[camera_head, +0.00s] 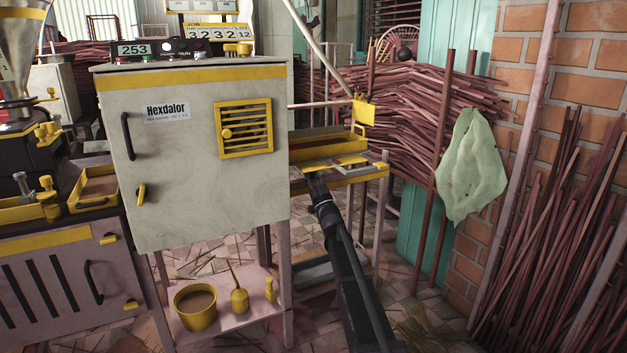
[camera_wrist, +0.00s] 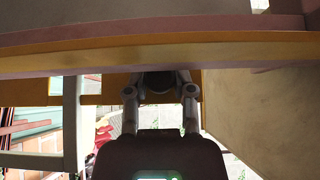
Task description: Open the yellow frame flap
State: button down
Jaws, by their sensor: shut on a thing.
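A flat yellow frame flap (camera_head: 345,162) lies at the right side of the grey cabinet, on a yellow-edged stand, and looks about level. My gripper (camera_head: 312,177) is at its near edge, low beside the cabinet's right wall. In the wrist view a yellow bar (camera_wrist: 160,60) crosses in front of the fingers. My gripper (camera_wrist: 160,92) is shut there on a dark part at the yellow frame. The bar and the fingers hide most of the grip.
The grey cabinet (camera_head: 190,190) has a yellow louvred vent (camera_head: 245,128). A yellow tray (camera_head: 335,145) sits behind the flap. A shelf below holds a yellow pot (camera_head: 195,308). Incense sticks (camera_head: 550,210) and a green cloth (camera_head: 471,165) stand at the right.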

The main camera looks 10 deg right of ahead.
jog(key=shift+w, duration=0.1)
jog(key=shift+c, duration=2.3)
grip_release()
